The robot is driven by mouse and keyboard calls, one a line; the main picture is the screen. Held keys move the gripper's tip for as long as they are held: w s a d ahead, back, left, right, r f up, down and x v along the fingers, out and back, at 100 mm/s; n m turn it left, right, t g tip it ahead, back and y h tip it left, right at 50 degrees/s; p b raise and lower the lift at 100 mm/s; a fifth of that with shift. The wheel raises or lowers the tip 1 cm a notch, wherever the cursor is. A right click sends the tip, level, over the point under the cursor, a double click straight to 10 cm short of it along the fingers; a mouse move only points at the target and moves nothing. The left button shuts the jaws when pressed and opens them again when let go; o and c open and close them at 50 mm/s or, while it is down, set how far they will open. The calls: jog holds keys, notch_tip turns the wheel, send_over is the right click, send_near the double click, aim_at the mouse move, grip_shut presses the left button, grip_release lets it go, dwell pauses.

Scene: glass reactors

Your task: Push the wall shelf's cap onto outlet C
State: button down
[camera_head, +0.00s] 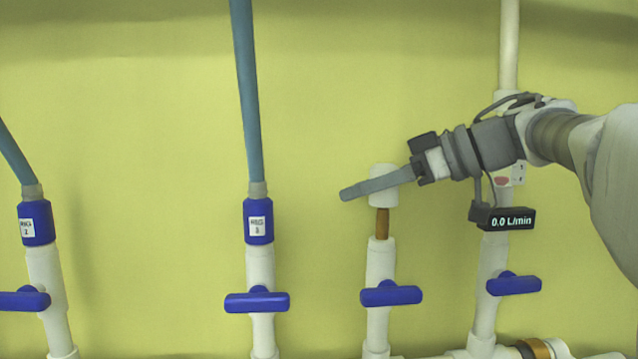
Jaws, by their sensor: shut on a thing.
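A white cap (382,171) is held in my gripper (350,192), whose grey fingers cross in front of its middle. The fingers reach in from the right, tilted slightly down to the left, and their tips extend past the cap. The cap looks upright, directly above a brown stub (383,224) on a white pipe, which appears to be outlet C; no letter on it is readable. The cap's lower edge meets the visible top of the stub. I cannot tell whether it only touches or partly covers it. The far finger is mostly hidden.
A blue valve handle (391,294) crosses the pipe below the stub. To the left, a hose in a blue connector (258,221) stands on another valved pipe. A flow display (506,219) reading 0.0 L/min is below my wrist, near a right-hand pipe. The yellow wall is behind.

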jog(key=shift+f+b, duration=0.45)
jog(key=shift+f, duration=2)
dwell(0.8)
jog(key=shift+c, duration=1)
grip_release()
jog(key=v, duration=1.7)
jog(key=shift+d+p, duration=0.2)
jog(key=shift+p, duration=0.25)
jog(key=shift+r, duration=0.15)
